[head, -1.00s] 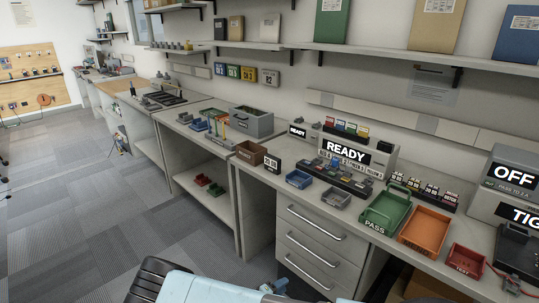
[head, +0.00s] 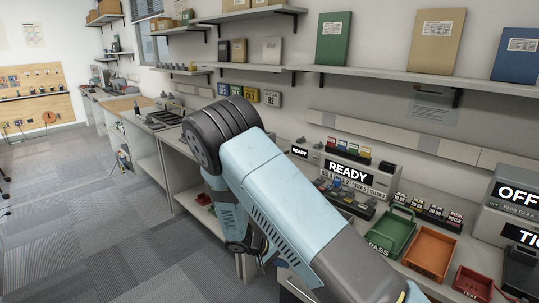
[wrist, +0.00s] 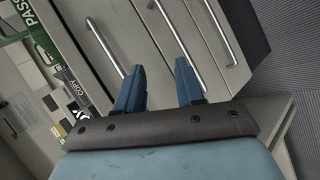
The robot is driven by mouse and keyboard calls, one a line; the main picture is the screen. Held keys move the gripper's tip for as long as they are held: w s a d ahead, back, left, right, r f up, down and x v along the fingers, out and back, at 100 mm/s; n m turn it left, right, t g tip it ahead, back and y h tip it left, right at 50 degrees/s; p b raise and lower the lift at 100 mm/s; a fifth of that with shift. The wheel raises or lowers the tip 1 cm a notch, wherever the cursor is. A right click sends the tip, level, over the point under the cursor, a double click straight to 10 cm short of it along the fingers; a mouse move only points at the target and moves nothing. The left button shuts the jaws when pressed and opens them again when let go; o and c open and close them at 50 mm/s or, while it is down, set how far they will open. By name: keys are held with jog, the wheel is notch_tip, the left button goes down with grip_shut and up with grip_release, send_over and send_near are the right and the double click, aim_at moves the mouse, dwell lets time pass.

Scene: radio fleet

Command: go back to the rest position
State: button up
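My gripper (wrist: 158,85) shows in the wrist view with its two blue fingers apart and nothing between them. It faces the grey drawer fronts (wrist: 135,35) with their metal handles, and I cannot tell how far off they are. In the head view my light blue and black arm is raised and bent in front of the workbench. The arm hides part of the bench.
On the bench are a green PASS tray (head: 391,233), an orange tray (head: 428,252), a red tray (head: 473,284) and a READY station (head: 352,172). Shelves (head: 400,73) with binders hang above.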

jog(key=s+d+r+m+y, duration=0.15)
jog(key=d+r, duration=0.25)
jog(key=r, duration=0.6)
jog(key=s+d+r+g+y, duration=0.1)
jog(key=s+d+r+y, duration=0.25)
jog(key=r, duration=0.65)
jog(key=s+d+r+m+y, duration=0.15)
jog(key=d+r, duration=0.25)
jog(key=r, duration=0.6)
jog(key=s+d+r+t+y, duration=0.1)
jog(key=s+d+r+t, duration=0.1)
jog(key=s+r, duration=0.5)
jog(key=s+d+r+t+y, duration=0.2)
jog(key=s+d+r, duration=0.2)
jog(key=s, duration=0.9)
jog(key=shift+s+r+n+t, duration=0.3)
jog(key=shift+r+n, duration=0.1)
jog(key=shift+r, duration=1.3)
jog(key=shift+d+y, duration=0.2)
jog(key=shift+y, duration=0.05)
